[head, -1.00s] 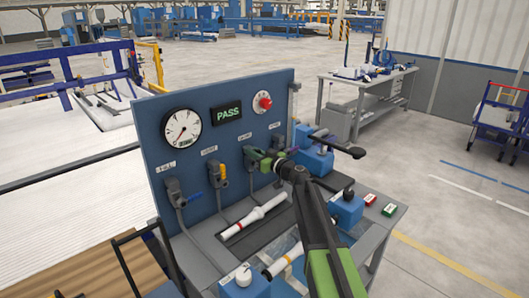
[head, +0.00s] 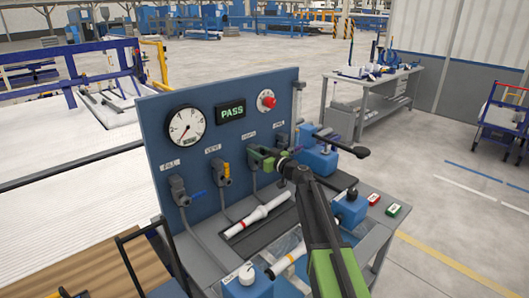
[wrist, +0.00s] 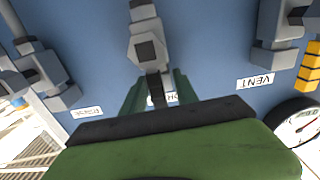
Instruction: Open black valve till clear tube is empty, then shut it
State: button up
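My gripper (head: 264,157) has green fingers at the third valve from the left on the blue panel, with a dark handle. In the wrist view, upside down, this black valve (wrist: 148,50) has its dark handle (wrist: 155,88) between my green fingers. Slivers of label show beside the handle, so the fingers look apart around it; the contact is hidden behind my gripper's dark front edge. The clear tube (head: 298,98) stands upright at the panel's right edge; its liquid level is too small to tell.
The panel (head: 165,135) carries a gauge (head: 187,126), a green PASS display (head: 231,112) and a red knob (head: 267,101). Neighbouring valves have blue (head: 198,194), yellow (head: 227,170) and purple (head: 292,143) handles. A white-and-red pipe piece (head: 258,214) lies below on the bench.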

jog(key=v, duration=1.7)
jog(key=shift+s, duration=0.15)
jog(key=shift+d, duration=0.15)
